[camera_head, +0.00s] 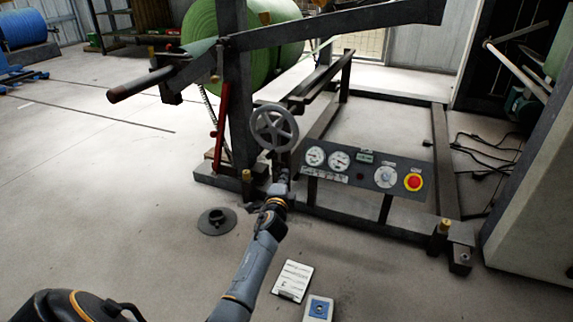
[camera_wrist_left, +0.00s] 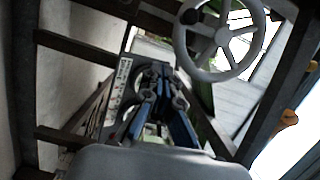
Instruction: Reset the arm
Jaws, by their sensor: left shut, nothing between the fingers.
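My left arm reaches in from the bottom of the head view, and its gripper (camera_head: 281,180) is just below the grey handwheel (camera_head: 274,128), in front of the dark machine frame. In the left wrist view the gripper (camera_wrist_left: 163,82) has its fingers together with nothing between them. The handwheel (camera_wrist_left: 222,38) shows there at the upper right, and the fingers look apart from it. My right gripper is in neither view.
A control panel (camera_head: 362,170) with gauges and a red button (camera_head: 413,182) stands right of my left gripper. A long dark lever (camera_head: 140,84) juts left. A round disc (camera_head: 217,221) and a clipboard (camera_head: 292,281) lie on the floor. The left floor is mostly clear.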

